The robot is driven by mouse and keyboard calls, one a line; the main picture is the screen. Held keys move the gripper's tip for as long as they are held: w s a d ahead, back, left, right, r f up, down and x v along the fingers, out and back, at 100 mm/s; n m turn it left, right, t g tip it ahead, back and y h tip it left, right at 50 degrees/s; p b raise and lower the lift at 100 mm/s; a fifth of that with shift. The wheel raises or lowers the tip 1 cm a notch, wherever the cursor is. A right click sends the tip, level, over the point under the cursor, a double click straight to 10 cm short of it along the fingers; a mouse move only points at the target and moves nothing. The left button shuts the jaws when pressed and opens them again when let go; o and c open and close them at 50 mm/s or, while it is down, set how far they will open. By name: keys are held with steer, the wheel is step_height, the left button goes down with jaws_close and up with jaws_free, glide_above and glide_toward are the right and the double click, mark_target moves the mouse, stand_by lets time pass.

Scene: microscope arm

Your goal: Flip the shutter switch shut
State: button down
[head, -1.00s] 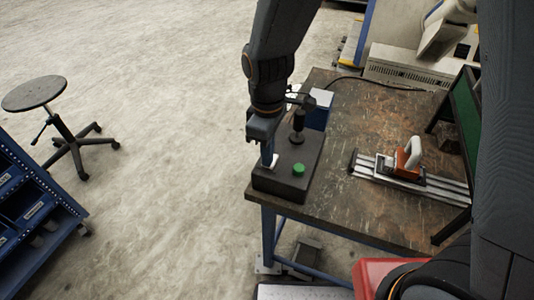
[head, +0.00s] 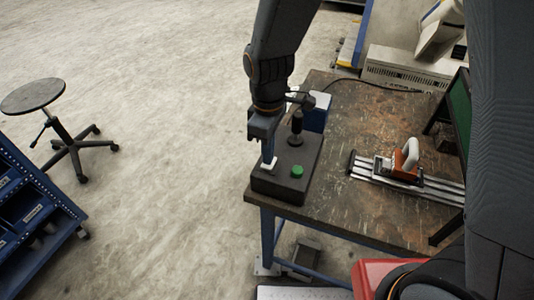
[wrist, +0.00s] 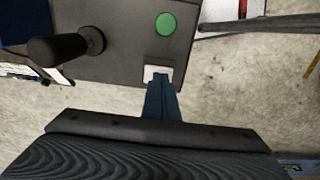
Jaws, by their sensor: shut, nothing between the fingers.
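The shutter switch, a small white rocker (head: 268,164), sits on top of a dark control box (head: 283,186) at the near left corner of the workbench. The white switch also shows in the wrist view (wrist: 152,74). My gripper (head: 267,158) points down with its blue fingers shut and empty. Its tips are at the switch and cover part of it; in the wrist view the fingertips (wrist: 161,80) overlap the edge of the switch. Whether they press on it, and which way the rocker is tilted, I cannot tell.
On the same box are a green button (head: 297,171) and a black joystick (head: 296,128). A blue-and-white box (head: 317,112) stands behind. A slide rail with an orange-and-white clamp (head: 405,160) lies to the right. The bench middle is mostly clear.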

steer(key=shift+r+p, duration=0.5)
steer(key=shift+r, duration=0.05)
step_height(320, 180, up, 13)
stand_by(0.4)
steer(key=shift+w+d+f, duration=0.1)
steer(key=shift+w+d, duration=0.05)
steer(key=shift+w, duration=0.5)
steer(key=shift+f, duration=0.1)
